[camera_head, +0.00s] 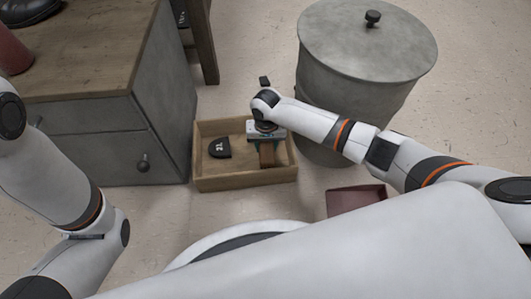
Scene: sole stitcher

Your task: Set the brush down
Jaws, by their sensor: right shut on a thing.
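My right gripper (266,137) points down inside the open wooden tray (235,184) on the floor. It is shut on the brush (267,154), of which only a brown block-like part shows under the jaws. The brush is at the right side of the tray. I cannot tell whether it touches the tray's floor. A black rounded piece with white marks (220,148) lies in the tray to the left of the brush. My left arm comes in at the left, and its gripper is out of view.
A grey cabinet with a wooden top (84,70) stands to the left of the tray. A large grey lidded bin (345,50) stands behind to the right. A dark red box (352,201) is at the front right.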

